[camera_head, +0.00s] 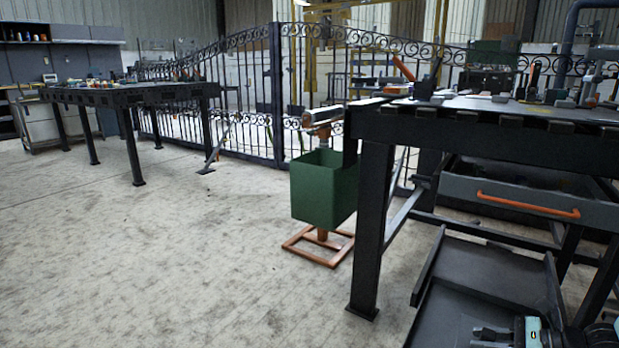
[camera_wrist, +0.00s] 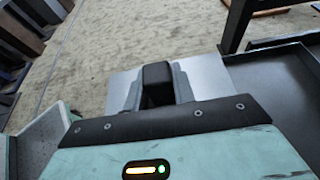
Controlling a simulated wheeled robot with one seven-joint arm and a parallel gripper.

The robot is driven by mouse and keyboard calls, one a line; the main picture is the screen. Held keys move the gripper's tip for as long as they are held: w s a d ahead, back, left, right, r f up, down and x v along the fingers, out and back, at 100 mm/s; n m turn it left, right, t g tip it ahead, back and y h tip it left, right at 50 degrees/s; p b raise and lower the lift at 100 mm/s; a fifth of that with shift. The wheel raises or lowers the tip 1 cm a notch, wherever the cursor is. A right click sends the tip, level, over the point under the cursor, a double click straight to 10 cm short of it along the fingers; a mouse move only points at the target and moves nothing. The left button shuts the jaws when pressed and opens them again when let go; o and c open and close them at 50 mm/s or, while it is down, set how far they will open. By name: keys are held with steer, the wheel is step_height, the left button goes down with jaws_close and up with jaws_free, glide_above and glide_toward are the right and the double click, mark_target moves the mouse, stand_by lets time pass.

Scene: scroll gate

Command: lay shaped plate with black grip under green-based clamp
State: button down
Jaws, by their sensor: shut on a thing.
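My gripper (camera_wrist: 156,88) is shut on the black grip (camera_wrist: 156,74) of a flat, pale grey plate, with a grey finger on each side. The shaped plate (camera_wrist: 207,75) sticks out on both sides beyond the fingers; its full outline is hidden. In the head view my gripper (camera_head: 492,335) is at the bottom right edge, low beside the near table, and the plate cannot be made out there. Several clamp-like tools stand on the near table's top, one with an orange lever (camera_head: 403,68). I cannot make out which has a green base.
The near dark table (camera_head: 470,128) has a drawer with an orange handle (camera_head: 527,204) and a dark lower tray (camera_head: 480,305). A green bin (camera_head: 325,190) on an orange stand is left of it. Another table (camera_head: 130,95) stands far left. The floor between is clear.

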steer(key=a+r+m+t+h+p, duration=0.2)
steer(key=r+p, duration=1.6)
steer(key=r, duration=0.1)
steer(key=w+a+r+m+t+h+p, duration=0.1)
steer(key=a+r+m+t+h+p, duration=0.1)
steer(key=r+p, duration=1.7)
steer(key=shift+w+a+r+m+h, duration=0.15)
steer(key=shift+a+m+h, duration=0.15)
steer(key=shift+a+m, duration=0.4)
steer(key=shift+d, duration=0.1)
